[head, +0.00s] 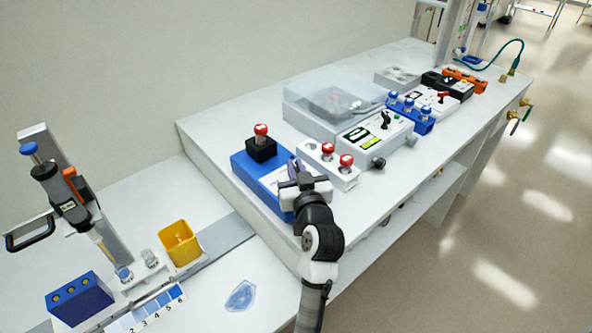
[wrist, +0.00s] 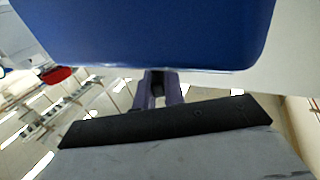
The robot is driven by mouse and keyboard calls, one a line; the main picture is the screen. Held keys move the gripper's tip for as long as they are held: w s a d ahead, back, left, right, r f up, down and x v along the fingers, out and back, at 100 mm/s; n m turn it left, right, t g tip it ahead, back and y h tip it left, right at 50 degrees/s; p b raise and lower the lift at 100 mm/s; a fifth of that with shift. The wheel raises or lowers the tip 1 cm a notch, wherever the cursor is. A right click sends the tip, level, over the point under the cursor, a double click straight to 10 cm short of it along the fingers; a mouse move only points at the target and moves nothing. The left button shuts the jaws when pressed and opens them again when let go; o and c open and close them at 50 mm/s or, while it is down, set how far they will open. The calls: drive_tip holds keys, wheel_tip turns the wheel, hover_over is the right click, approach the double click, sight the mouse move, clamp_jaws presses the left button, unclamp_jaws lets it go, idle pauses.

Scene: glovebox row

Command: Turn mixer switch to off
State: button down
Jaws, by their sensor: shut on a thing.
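The mixer (head: 243,171) is a blue box with a pale front panel. A black block (head: 262,149) on top of it holds a red-capped vial. My gripper (head: 299,168) is at the mixer's right side, by the pale panel. In the wrist view the blue body of the mixer (wrist: 160,30) fills the top, and the purple fingers (wrist: 160,84) reach to its edge, close together. They are shut on a small part there, which fits the mixer switch. The switch itself is hidden by the fingers, so its position cannot be read.
A white rack with red-capped vials (head: 329,167) stands close to the right of my gripper. Beyond it is a white instrument with a green display (head: 372,138). A yellow bin (head: 180,243) and a blue block (head: 79,297) stand on the lower bench at left.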

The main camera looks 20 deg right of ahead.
drive_tip(key=shift+r+n+y+b, duration=0.1)
drive_tip(key=shift+n+y+b, duration=0.7)
drive_tip(key=shift+y, duration=0.5)
drive_tip(key=c, duration=1.5)
unclamp_jaws()
drive_tip(key=shift+w, duration=0.1)
drive_tip(key=s+b, duration=0.1)
drive_tip(key=s, duration=1.3)
drive_tip(key=shift+d+b, duration=0.2)
drive_tip(key=shift+b, duration=0.15)
